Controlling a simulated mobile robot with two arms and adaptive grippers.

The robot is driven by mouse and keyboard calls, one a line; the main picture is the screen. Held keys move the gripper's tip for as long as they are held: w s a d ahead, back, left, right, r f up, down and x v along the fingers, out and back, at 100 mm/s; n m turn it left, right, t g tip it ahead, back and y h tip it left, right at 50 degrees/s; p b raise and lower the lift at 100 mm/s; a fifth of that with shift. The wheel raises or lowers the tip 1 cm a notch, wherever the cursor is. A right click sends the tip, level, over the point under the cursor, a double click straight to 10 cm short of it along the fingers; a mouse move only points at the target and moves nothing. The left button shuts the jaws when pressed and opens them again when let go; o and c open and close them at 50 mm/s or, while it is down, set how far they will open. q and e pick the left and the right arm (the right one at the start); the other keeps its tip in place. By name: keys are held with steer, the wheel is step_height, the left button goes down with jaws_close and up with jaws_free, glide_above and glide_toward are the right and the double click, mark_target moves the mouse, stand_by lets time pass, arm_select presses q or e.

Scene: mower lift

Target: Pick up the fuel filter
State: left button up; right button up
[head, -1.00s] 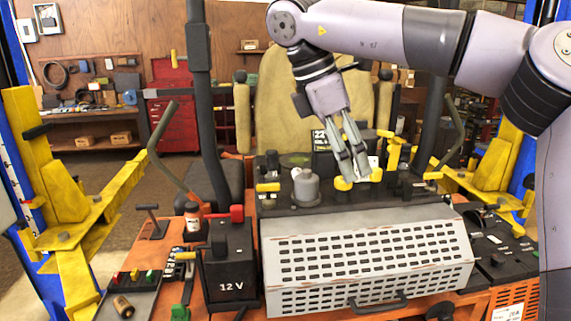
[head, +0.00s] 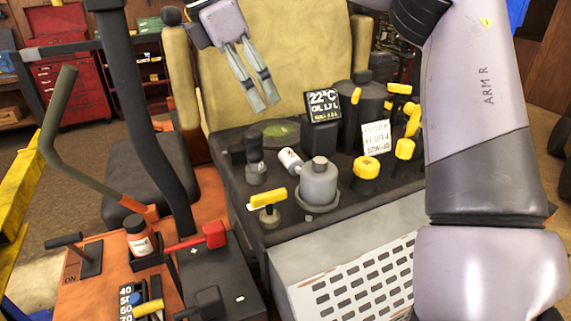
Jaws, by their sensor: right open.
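A grey canister (head: 319,185) with a small knob on top, which looks like the fuel filter, stands upright on the dark top deck of the machine (head: 230,200). A small whitish cylinder (head: 290,160) leans tilted beside its upper left side. I cannot tell whether the two are joined. My right gripper (head: 265,103) is open and empty, with its fingers pointing down. In the picture it is above and left of the canister, in front of the tan seat back, and clear of both parts. My left gripper is out of view.
A yellow-handled valve (head: 268,204) stands just left of the canister, and a yellow cap (head: 365,168) to its right. A black display box (head: 322,120) rises behind. Yellow-handled fittings (head: 405,148) crowd the right. A bottle (head: 138,235) stands at the left.

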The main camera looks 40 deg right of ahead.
steer(key=b, duration=0.8)
glide_toward(286, 158)
steer(key=f, duration=0.1)
steer(key=shift+s+d+f, duration=0.15)
steer(key=shift+d+f, duration=0.3)
steer(key=shift+f, duration=0.05)
steer(key=shift+s+d+f, duration=0.15)
steer(key=shift+d+f, duration=0.25)
steer(key=shift+f, duration=0.15)
steer(key=p+x, duration=0.2)
steer(key=x, duration=0.2)
steer(key=shift+w+a+f, duration=0.15)
steer(key=shift+d+f, duration=0.2)
steer(key=shift+f, duration=0.25)
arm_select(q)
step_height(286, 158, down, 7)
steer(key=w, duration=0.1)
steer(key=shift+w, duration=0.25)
arm_select(e)
steer(key=c, duration=0.6)
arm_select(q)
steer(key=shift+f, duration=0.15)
